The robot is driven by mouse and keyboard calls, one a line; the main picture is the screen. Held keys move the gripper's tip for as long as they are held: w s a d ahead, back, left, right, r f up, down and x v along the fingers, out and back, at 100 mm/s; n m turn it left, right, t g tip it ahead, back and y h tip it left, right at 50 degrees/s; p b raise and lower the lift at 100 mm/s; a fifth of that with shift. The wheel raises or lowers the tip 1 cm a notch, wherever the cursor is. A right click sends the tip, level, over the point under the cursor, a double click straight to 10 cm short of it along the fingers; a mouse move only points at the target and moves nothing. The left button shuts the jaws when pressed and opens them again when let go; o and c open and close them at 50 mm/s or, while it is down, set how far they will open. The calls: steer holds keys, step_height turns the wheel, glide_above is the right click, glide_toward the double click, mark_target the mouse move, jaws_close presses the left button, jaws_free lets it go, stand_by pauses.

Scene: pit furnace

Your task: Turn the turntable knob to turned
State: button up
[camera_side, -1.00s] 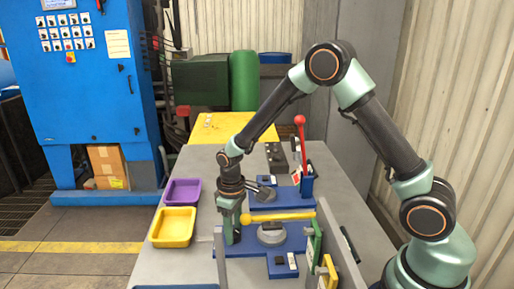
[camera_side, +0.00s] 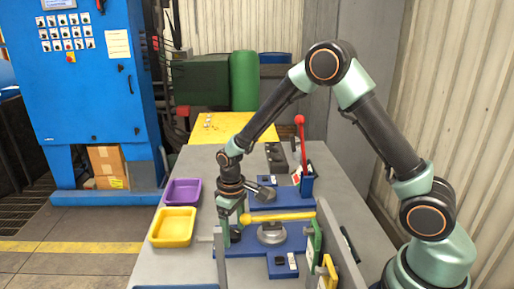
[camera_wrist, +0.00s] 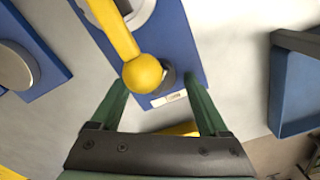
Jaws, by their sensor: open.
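A blue base (camera_side: 262,247) carries a round grey disc (camera_side: 271,238) with a dark block on it, which looks like the turntable. A yellow bar (camera_side: 280,217) with a ball end (camera_wrist: 142,73) passes above it. My gripper (camera_side: 231,236) is at the left end of the bar, pointing down. In the wrist view my gripper (camera_wrist: 160,95) has its fingers apart, one on each side of the ball end, and holds nothing. A small dark round knob (camera_wrist: 168,77) shows partly behind the ball. Whether a finger touches the bar or knob cannot be told.
A yellow tray (camera_side: 172,228) and a purple tray (camera_side: 183,192) stand left of my gripper. A red-handled lever (camera_side: 303,150) stands behind, on the right. Upright green (camera_side: 314,240) and yellow (camera_side: 328,270) handles stand at the front right. Grey tabletop is clear between trays and base.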

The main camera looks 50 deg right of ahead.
mark_target(234, 230)
step_height(234, 230, up, 12)
stand_by(0.6)
step_height(234, 230, down, 12)
steer(key=n, duration=0.6)
stand_by(0.6)
jaws_close()
